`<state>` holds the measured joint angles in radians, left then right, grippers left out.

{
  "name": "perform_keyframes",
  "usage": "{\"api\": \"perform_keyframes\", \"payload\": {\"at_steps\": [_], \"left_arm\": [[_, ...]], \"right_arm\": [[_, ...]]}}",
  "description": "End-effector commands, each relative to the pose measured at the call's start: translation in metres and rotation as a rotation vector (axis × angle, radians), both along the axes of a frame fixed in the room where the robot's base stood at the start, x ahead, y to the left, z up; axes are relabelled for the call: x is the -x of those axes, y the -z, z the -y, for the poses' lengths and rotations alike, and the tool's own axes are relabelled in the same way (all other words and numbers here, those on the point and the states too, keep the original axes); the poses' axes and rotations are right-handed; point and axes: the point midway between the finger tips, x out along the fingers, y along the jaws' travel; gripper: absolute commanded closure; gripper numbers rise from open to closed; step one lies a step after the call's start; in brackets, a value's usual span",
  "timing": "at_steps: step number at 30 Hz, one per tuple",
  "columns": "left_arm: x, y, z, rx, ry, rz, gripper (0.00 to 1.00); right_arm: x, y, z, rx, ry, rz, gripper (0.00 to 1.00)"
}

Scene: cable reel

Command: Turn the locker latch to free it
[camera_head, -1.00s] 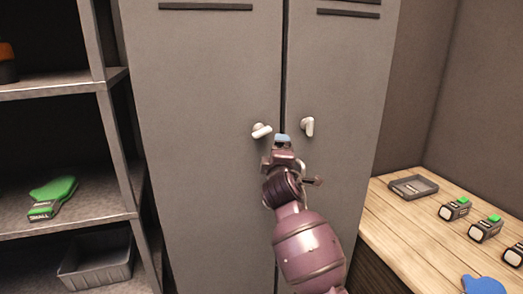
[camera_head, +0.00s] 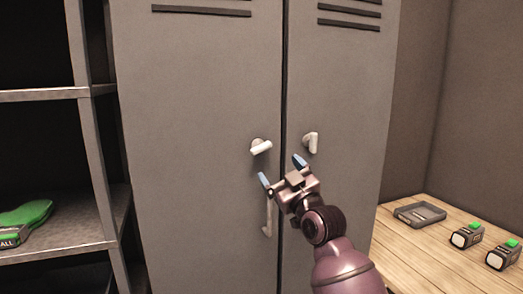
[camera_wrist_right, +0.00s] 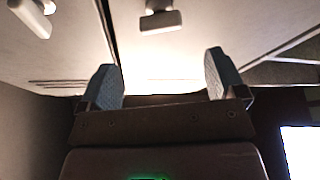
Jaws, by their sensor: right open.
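Two pale latches sit on the grey locker (camera_head: 205,95): the left latch (camera_head: 261,147) on the left door and the right latch (camera_head: 311,143) on the right door. The left lever lies slanted; the right one hangs roughly down. My right gripper (camera_head: 282,170) is open and empty, its blue-tipped fingers spread just below the latches, touching neither visibly. In the right wrist view, one latch (camera_wrist_right: 160,19) is ahead, above the gap of my right gripper (camera_wrist_right: 163,82), and another (camera_wrist_right: 32,16) is at upper left. My left gripper is out of view.
A vertical bar handle (camera_head: 268,215) is on the left door, partly behind my gripper. Metal shelves (camera_head: 95,150) with a green item (camera_head: 25,214) stand left. A wooden bench (camera_head: 405,245) at right bears a grey tray (camera_head: 420,214) and small green-topped devices (camera_head: 466,235).

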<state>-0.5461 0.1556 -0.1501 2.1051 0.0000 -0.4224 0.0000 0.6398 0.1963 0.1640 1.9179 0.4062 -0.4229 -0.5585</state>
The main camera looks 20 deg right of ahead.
Motion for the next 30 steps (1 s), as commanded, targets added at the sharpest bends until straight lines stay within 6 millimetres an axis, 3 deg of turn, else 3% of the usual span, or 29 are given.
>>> {"api": "perform_keyframes", "payload": {"at_steps": [18,30], "left_arm": [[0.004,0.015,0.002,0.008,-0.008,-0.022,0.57],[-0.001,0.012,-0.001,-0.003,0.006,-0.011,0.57]], "right_arm": [[-0.078,-0.027,-0.014,0.002,0.002,-0.005,0.11],[-0.094,-0.035,-0.017,0.004,0.002,-0.003,0.11]]}}
